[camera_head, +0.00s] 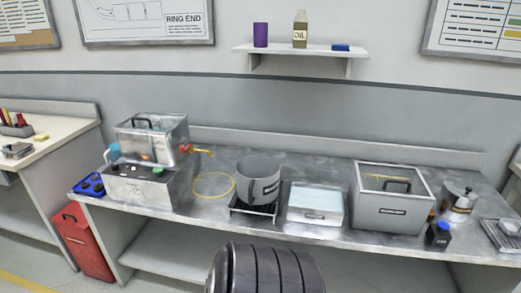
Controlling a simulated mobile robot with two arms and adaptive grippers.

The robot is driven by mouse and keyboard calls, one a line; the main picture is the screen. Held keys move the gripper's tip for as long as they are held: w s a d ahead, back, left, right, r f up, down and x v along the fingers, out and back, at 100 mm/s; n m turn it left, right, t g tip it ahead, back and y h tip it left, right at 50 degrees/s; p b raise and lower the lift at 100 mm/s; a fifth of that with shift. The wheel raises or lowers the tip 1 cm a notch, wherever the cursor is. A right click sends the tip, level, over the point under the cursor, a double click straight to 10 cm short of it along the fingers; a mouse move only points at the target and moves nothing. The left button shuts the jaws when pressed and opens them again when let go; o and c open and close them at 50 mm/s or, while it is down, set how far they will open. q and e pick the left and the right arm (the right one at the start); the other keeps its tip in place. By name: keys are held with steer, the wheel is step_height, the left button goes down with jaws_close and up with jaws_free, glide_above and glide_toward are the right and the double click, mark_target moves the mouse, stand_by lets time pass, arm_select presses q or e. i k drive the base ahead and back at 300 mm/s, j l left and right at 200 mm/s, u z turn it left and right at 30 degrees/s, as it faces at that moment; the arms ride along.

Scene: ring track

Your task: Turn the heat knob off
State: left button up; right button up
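A steel apparatus stands at the left end of the metal workbench: a low control box (138,188) with a clear-sided tank (153,138) above it. Small dark and light controls (157,170) show along the upper edge of the control box. They are too small to tell which is the heat knob or how it is turned. A small orange glow (146,157) shows under the tank, just behind these controls. Neither of my grippers is in view, and nothing of mine is seen touching the apparatus.
On the workbench (212,213), a yellow ring (214,185), a grey pot (258,178) on a stand, a white-topped box (316,203) and a grey bin (390,211) stand to the right. A blue tray (90,186) lies at the left edge. A red bin (84,240) stands below.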

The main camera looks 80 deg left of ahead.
mark_target(115, 167)
steer(key=u, duration=3.7)
steer(key=i+l, duration=0.15)
steer(key=i, duration=0.4)
steer(key=i+l, duration=0.15)
steer(key=i, duration=0.45)
